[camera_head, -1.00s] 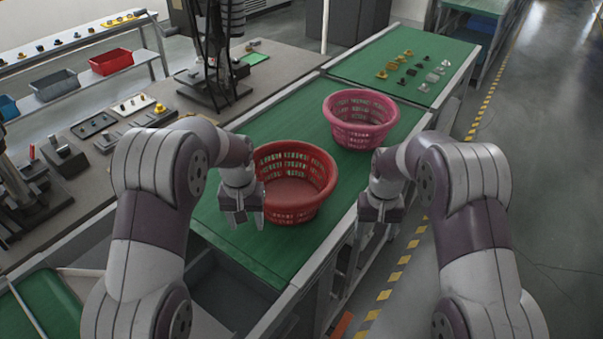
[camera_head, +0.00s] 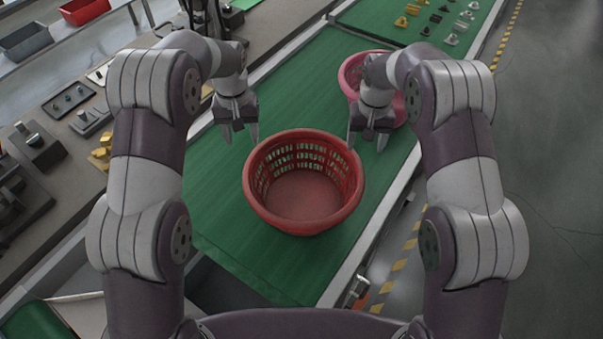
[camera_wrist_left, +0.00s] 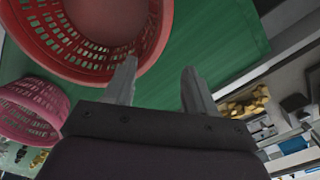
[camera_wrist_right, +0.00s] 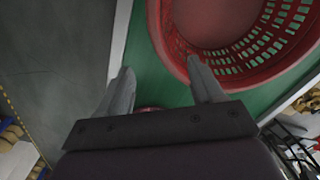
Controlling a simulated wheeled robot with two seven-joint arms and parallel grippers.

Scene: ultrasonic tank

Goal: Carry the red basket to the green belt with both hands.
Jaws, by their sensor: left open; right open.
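The red basket (camera_head: 303,222) stands upright and empty on the green belt (camera_head: 215,190). My left gripper (camera_head: 240,138) is open above the belt at the basket's upper left. In the left wrist view, the red rim (camera_wrist_left: 150,45) is close to one finger of that gripper (camera_wrist_left: 160,85). My right gripper (camera_head: 368,145) is open at the basket's upper right. In the right wrist view, the basket wall (camera_wrist_right: 235,72) is near one finger of that gripper (camera_wrist_right: 160,85). I cannot tell whether either finger touches the basket.
A pink basket (camera_head: 348,72) stands on the belt behind my right gripper, partly hidden by it. Small yellow and grey parts (camera_head: 437,18) lie farther up the belt. A workbench (camera_head: 95,150) with parts runs along the left. The floor (camera_head: 540,190) on the right is clear.

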